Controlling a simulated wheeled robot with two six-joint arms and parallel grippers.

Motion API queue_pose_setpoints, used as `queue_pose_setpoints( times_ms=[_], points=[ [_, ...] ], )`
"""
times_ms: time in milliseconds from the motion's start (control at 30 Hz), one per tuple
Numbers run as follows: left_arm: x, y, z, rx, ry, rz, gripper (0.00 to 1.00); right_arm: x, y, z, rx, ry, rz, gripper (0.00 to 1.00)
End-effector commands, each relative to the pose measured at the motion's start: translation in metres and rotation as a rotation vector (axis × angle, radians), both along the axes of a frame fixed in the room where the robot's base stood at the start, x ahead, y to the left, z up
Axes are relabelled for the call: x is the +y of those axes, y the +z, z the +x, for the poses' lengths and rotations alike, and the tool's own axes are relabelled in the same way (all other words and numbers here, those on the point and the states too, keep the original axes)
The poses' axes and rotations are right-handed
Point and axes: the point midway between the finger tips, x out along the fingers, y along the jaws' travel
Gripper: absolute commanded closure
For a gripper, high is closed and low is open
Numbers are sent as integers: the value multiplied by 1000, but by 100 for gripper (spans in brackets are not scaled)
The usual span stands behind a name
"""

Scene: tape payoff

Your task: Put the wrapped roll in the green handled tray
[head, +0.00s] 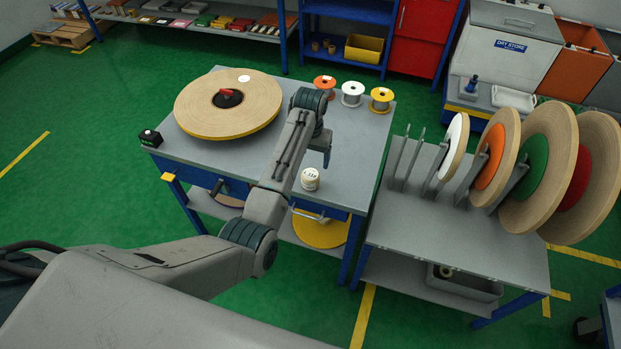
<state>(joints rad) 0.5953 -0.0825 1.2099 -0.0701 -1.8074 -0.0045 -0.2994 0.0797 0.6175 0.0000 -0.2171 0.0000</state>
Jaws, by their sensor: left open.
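A small whitish roll (310,179) with dark marks and a tan side stands on the grey worktable (345,135) near its front edge. It may be the wrapped roll, but it is too small to be sure. My left gripper (326,160) is open, pointing down above the table, just behind and right of this roll in the picture. It looks empty and apart from the roll. I see no green handled tray in this view. My right gripper is out of view.
A large tape reel (255,100) lies on the table's left part. Orange (324,84), white (352,92) and yellow (381,98) spools stand at its back edge. A rack (470,240) with several upright reels stands right. A small black box (150,138) sits at the left corner.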

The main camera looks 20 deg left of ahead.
Motion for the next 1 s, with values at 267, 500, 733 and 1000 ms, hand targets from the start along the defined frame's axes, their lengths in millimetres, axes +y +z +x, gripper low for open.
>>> queue_pose_setpoints(
  times_ms=[267, 500, 733, 1000],
  points=[
    [0, -33, -1, 0, 1, 0, 23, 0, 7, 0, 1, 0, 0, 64],
    [-3, -59, -4, 4, 1, 0, 23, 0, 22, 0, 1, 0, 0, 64],
    [-3, -85, -4, 0, 1, 0, 23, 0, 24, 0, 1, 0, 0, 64],
    [-3, -86, -3, -1, 1, 0, 28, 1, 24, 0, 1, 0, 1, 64]
  ],
)
